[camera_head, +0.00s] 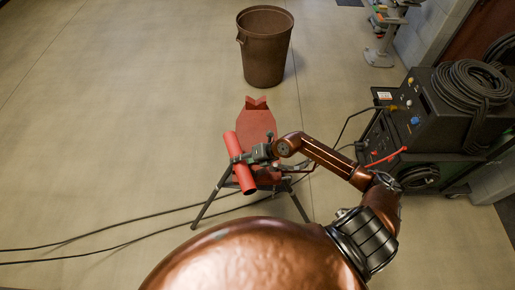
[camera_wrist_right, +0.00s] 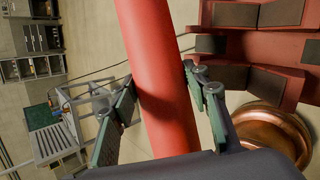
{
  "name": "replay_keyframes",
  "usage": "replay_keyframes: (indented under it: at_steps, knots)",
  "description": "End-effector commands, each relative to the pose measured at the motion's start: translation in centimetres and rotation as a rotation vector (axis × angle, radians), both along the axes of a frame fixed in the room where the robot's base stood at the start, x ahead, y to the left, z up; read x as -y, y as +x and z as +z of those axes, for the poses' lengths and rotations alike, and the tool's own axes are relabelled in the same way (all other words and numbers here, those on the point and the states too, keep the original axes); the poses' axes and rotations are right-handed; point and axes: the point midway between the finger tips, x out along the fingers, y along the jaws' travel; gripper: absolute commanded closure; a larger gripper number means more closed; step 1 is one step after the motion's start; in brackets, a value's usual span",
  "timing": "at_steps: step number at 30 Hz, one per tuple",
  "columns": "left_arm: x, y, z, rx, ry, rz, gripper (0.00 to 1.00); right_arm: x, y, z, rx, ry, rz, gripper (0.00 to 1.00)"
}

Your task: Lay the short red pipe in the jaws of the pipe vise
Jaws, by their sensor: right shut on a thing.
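The short red pipe (camera_head: 239,150) is held tilted, at the left side of the pipe vise in the head view. My right gripper (camera_head: 241,160) is shut around it near its middle. In the right wrist view the pipe (camera_wrist_right: 160,60) runs between the two fingers (camera_wrist_right: 158,80). The pipe vise (camera_head: 256,122) is red, on dark tripod legs, with a V-shaped piece at its far end. Its red body with dark blocks shows at the right of the wrist view (camera_wrist_right: 232,45), apart from the pipe there. My arm and gripper hide part of the vise. My left gripper is not in view.
A brown bin (camera_head: 266,50) stands beyond the vise. A dark machine with coiled cable (camera_head: 445,110) is at the right. Cables (camera_head: 110,243) run over the floor at the left and under the tripod. The floor at the left is otherwise clear.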

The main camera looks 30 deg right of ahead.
Motion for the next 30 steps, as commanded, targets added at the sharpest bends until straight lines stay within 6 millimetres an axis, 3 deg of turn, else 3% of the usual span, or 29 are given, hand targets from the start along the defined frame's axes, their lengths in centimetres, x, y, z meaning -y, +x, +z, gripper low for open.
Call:
replay_keyframes:
  at_steps: [3,9,17,30]
  knots:
    - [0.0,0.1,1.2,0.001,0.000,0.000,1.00,3.8,-0.3,1.4,0.010,0.019,-0.176,1.00]
    - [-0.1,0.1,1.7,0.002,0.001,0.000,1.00,7.0,-0.6,2.2,0.016,0.036,-0.326,1.00]
    - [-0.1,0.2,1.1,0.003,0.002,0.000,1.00,7.6,-0.6,1.6,0.016,0.041,-0.353,1.00]
    - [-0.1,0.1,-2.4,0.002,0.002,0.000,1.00,7.5,-0.6,-1.7,0.015,0.040,-0.351,1.00]
